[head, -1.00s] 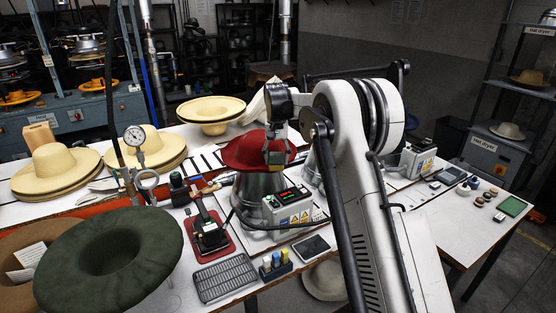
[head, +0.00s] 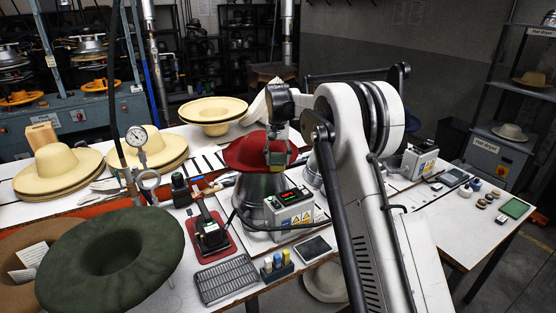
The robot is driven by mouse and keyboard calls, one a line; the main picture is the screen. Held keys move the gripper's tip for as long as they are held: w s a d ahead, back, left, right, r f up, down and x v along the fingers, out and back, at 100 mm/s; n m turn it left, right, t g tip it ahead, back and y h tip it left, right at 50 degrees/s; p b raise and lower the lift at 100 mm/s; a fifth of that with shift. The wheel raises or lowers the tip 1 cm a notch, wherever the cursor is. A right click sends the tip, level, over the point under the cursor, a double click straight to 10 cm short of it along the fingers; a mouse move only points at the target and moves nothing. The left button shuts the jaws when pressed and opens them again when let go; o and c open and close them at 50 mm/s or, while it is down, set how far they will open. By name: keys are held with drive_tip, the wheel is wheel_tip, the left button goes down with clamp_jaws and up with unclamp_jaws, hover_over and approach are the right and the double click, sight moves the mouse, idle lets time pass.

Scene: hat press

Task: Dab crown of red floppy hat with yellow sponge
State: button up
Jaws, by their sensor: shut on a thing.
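The red floppy hat (head: 243,153) sits on a metal hat block (head: 262,188) near the middle of the table. My gripper (head: 277,156) points down at the right part of the hat, in front of its crown. It is shut on a small yellow sponge (head: 278,159), of which only a little shows between the fingers. The sponge is at or very close to the red felt; I cannot tell whether it touches. My arm hides part of the table behind and to the right.
A controller box (head: 291,210) stands in front of the block. A green felt hat (head: 110,258) is at the front left, straw hats (head: 62,166) behind it. A metal rack (head: 228,279) and small bottles (head: 277,266) lie along the front edge.

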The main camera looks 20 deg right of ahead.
drive_tip(key=shift+w+a, duration=0.2)
drive_tip(key=shift+w, duration=0.45)
idle(0.6)
drive_tip(key=shift+s, duration=0.15)
idle(0.7)
drive_tip(key=shift+s+d+b, duration=0.2)
drive_tip(key=shift+s+b, duration=0.05)
drive_tip(key=shift+s, duration=0.3)
drive_tip(key=shift+s+d+b, duration=0.15)
drive_tip(key=shift+s+b, duration=0.1)
drive_tip(key=shift+s, duration=0.3)
drive_tip(key=shift+r+p, duration=1.05)
drive_tip(key=shift+r, duration=1.45)
drive_tip(key=shift+f, duration=0.1)
